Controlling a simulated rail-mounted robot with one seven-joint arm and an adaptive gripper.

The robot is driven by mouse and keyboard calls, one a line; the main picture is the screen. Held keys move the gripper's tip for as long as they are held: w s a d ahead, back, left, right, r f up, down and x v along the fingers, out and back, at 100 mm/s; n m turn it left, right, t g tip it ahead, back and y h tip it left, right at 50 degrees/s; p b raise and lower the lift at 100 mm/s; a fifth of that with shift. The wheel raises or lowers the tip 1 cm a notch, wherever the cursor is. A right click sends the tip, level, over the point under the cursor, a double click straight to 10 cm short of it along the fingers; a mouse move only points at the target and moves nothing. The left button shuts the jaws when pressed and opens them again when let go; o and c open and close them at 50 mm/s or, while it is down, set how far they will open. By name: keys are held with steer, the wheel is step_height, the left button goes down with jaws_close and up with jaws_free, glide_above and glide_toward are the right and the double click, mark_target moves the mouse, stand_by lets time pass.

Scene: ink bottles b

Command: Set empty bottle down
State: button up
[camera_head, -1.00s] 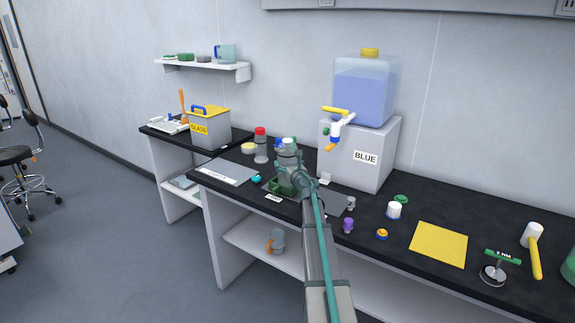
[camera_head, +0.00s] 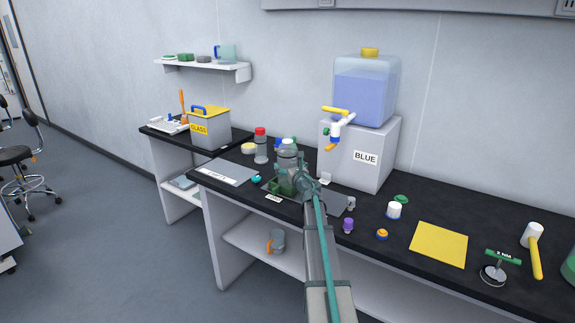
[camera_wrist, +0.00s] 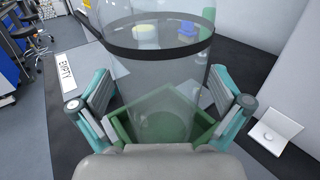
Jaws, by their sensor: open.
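The clear empty bottle (camera_wrist: 155,65) stands upright in a green holder (camera_wrist: 122,126) in the wrist view, with a dark band around its upper part. In the head view the bottle (camera_head: 288,156) shows above the green holder (camera_head: 274,187) on the bench, partly hidden by my arm. My gripper (camera_wrist: 168,92) is open, with one finger on each side of the bottle and gaps beside the glass. A label reading EMPTY (camera_wrist: 66,71) lies left of the holder.
A red-capped bottle (camera_head: 261,147) and a yellow-lidded jar (camera_head: 248,148) stand behind, to the left. The grey box marked BLUE (camera_head: 360,168) with its blue tank (camera_head: 363,98) and tap stands right. Small caps lie to the right. A white sheet (camera_head: 227,174) lies at the front left.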

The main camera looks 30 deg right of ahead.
steer(key=b+v, duration=0.1)
steer(key=v, duration=0.9)
steer(key=shift+s, duration=0.25)
